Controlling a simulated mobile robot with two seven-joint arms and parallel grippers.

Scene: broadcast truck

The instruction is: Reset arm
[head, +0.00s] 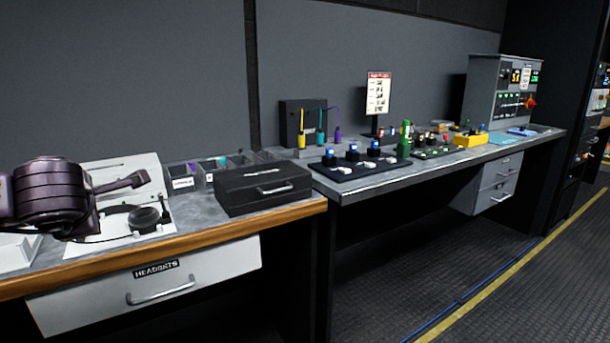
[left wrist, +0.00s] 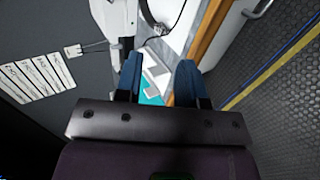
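My left arm (head: 52,195), dark purple, comes in from the left in the head view, in front of the left end of the counter. No blue fingertips show in that view. In the left wrist view my left gripper (left wrist: 159,82) has its two blue fingers apart. I see nothing clamped between them; a teal and white surface shows in the gap beyond. My right arm and gripper are in neither view.
A black case (head: 262,188) stands on the wood-edged counter, above the drawer labelled HEADSETS (head: 150,285). To the right, a grey console bench holds a black button panel (head: 350,165), a yellow box (head: 470,140) and a grey control cabinet (head: 490,90). The floor (head: 440,260) at right is clear.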

